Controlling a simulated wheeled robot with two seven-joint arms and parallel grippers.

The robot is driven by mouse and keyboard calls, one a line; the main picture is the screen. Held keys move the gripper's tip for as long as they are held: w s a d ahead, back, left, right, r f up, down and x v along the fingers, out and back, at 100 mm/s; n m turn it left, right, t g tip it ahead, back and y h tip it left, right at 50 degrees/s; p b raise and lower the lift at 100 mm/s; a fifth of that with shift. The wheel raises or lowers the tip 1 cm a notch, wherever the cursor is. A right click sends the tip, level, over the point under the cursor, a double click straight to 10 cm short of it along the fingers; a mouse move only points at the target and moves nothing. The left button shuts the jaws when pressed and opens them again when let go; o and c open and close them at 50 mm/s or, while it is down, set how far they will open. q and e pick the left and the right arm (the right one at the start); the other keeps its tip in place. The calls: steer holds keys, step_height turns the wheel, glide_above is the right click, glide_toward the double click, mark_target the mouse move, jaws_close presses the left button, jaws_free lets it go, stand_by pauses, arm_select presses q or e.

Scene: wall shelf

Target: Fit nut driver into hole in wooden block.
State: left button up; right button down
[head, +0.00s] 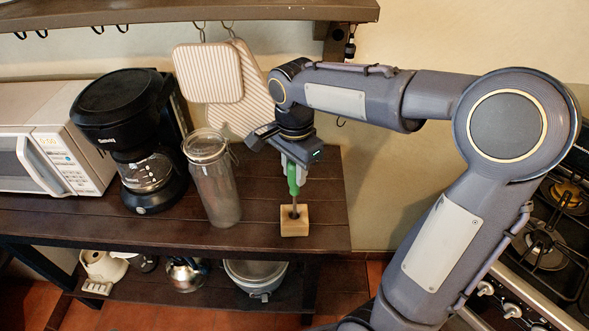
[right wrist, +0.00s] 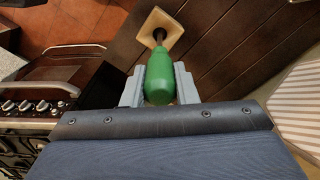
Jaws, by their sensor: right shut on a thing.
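A nut driver with a green handle (head: 292,178) and a thin metal shaft is held upright, handle up, over the wooden block (head: 294,229). The small pale block stands near the right end of the dark counter. My right gripper (head: 293,172) is shut on the green handle. In the right wrist view the handle (right wrist: 160,78) sits between the fingers (right wrist: 159,88). The shaft lines up with the dark hole in the block (right wrist: 153,18); I cannot tell how far its tip is inside. My left gripper is not in view.
A glass jar (head: 213,180) stands left of the block, with a coffee maker (head: 128,130) and a microwave (head: 45,150) further left. A stove (head: 545,240) is at the right. The counter around the block is clear.

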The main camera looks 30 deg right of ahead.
steer(key=shift+s+f, duration=0.15)
steer(key=shift+f, duration=0.2)
steer(key=c, duration=1.5)
jaws_free()
steer(key=shift+f, duration=0.1)
steer(key=o, duration=0.4)
steer(key=shift+w, duration=0.25)
steer(key=shift+s, duration=0.1)
